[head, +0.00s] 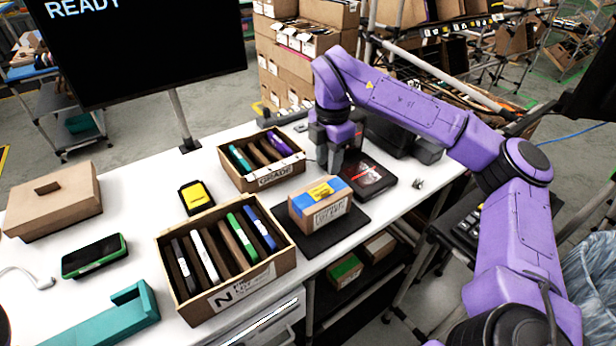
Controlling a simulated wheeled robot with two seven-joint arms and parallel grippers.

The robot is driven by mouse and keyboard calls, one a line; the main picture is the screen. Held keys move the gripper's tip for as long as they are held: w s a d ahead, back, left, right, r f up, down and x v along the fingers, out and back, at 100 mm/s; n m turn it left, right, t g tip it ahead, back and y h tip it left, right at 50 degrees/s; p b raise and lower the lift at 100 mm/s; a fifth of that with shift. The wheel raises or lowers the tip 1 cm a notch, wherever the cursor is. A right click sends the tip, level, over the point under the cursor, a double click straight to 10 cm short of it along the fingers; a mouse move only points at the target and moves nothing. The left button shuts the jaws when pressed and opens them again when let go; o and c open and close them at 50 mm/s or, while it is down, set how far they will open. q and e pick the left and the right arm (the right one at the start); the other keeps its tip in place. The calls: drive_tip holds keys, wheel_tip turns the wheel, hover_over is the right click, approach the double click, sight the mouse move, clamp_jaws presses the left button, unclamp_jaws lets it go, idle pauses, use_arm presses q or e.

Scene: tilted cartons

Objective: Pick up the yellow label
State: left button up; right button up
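A yellow label pad (196,195) lies in a small black holder on the white table, left of the open cartons. Another yellow patch (321,191) is on top of a small brown and blue carton (318,211), which sits on a black mat. My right gripper (330,168) points down behind that carton, beside the dark box with a red picture (364,178). Its fingers look apart with nothing between them. It is well to the right of the yellow pad and not touching it. My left gripper is not in view.
An open carton marked N (243,288) stands at the front and one marked GRADE (275,178) behind it, both holding upright items. A closed box (52,203), a green-edged device (95,256) and a teal tool (118,322) lie left. A black screen (150,45) stands behind.

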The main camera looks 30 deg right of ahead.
sight(323, 193)
wheel_tip(323, 193, down, 4)
drive_tip(key=shift+w+d+p, duration=0.1)
drive_tip(key=shift+p, duration=0.35)
drive_tip(key=shift+f, duration=0.35)
drive_tip(key=f, duration=0.1)
drive_tip(key=f+p, duration=0.1)
drive_tip(key=f, duration=0.1)
drive_tip(key=f+p, duration=0.1)
drive_tip(key=f, duration=0.1)
drive_tip(key=shift+w+a, duration=0.3)
drive_tip(key=shift+w, duration=0.1)
drive_tip(key=shift+d+f, duration=0.1)
drive_tip(key=shift+f, duration=0.1)
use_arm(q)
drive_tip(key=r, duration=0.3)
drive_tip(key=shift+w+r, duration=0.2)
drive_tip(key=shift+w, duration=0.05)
use_arm(e)
clamp_jaws()
